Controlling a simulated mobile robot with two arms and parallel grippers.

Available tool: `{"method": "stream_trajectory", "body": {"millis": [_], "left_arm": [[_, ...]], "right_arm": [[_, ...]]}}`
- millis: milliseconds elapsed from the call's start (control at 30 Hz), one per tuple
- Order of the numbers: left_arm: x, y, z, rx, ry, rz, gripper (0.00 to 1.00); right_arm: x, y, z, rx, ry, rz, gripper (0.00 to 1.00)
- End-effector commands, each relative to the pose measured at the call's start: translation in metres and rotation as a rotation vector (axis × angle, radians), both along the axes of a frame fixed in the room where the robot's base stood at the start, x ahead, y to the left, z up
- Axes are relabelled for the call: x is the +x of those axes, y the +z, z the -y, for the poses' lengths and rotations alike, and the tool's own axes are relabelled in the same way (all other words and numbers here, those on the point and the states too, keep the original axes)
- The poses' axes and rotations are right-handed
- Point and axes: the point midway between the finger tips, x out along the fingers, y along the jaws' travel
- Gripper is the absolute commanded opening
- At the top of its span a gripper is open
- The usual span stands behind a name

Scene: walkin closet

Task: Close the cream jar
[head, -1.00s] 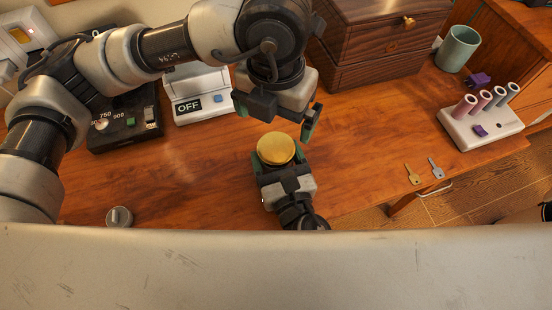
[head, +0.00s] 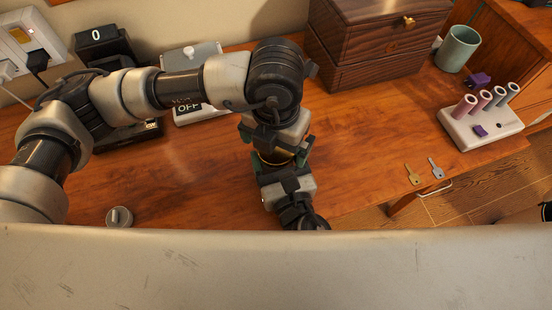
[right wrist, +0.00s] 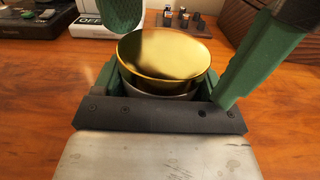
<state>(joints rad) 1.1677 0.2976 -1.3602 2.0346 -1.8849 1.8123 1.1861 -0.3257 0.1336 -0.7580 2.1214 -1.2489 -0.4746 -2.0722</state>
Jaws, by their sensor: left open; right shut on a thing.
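The cream jar (right wrist: 160,88) is a grey body with a wide gold lid (right wrist: 165,53) on top. In the right wrist view the lid looks slightly tilted, and I cannot tell whether it is fully seated. My right gripper (right wrist: 160,92) is shut on the jar's body and holds it from the near side. My left gripper (head: 279,154) is open above the jar, its green fingers on either side of the lid, apparently not gripping it. In the head view the left gripper hides most of the lid, leaving only a gold sliver.
A wooden box (head: 375,45) stands behind, with a green cup (head: 458,49) and a white stand of rolls (head: 480,122) to the right. Two keys (head: 413,174) lie near the front edge. A grey round knob (head: 119,217) sits front left. The OFF-labelled device (head: 190,103) is behind my left arm.

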Motion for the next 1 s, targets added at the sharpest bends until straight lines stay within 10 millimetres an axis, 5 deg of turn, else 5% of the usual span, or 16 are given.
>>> {"method": "stream_trajectory", "body": {"millis": [100, 467, 667, 700, 833, 1000], "left_arm": [[0.0, 0.0, -0.0001, 0.0, 0.001, 0.0, 1.0], [0.0002, 0.0002, -0.0002, 0.0, 0.001, 0.0, 0.46], [0.0003, 0.0003, -0.0003, 0.001, -0.004, 0.0, 0.46], [0.0003, 0.0003, -0.0003, 0.001, -0.004, 0.0, 0.8], [0.0002, 0.0003, -0.0002, 0.0, -0.004, 0.0, 1.0], [0.0002, 0.0003, -0.0001, 0.0, -0.004, 0.0, 1.0]], "right_arm": [[-0.0001, -0.0006, 0.0, 0.0, 0.0, -0.001, 0.06], [-0.0001, -0.0005, 0.0, 0.0, 0.0, -0.001, 0.06], [-0.0001, -0.0006, 0.0, 0.0, 0.0, -0.001, 0.06], [-0.0002, -0.0006, 0.0001, 0.0, 0.0, -0.001, 0.06], [-0.0002, -0.0005, 0.0001, 0.0, 0.0, -0.001, 0.06], [-0.0001, -0.0005, 0.0, 0.0, 0.0, -0.001, 0.06]]}}
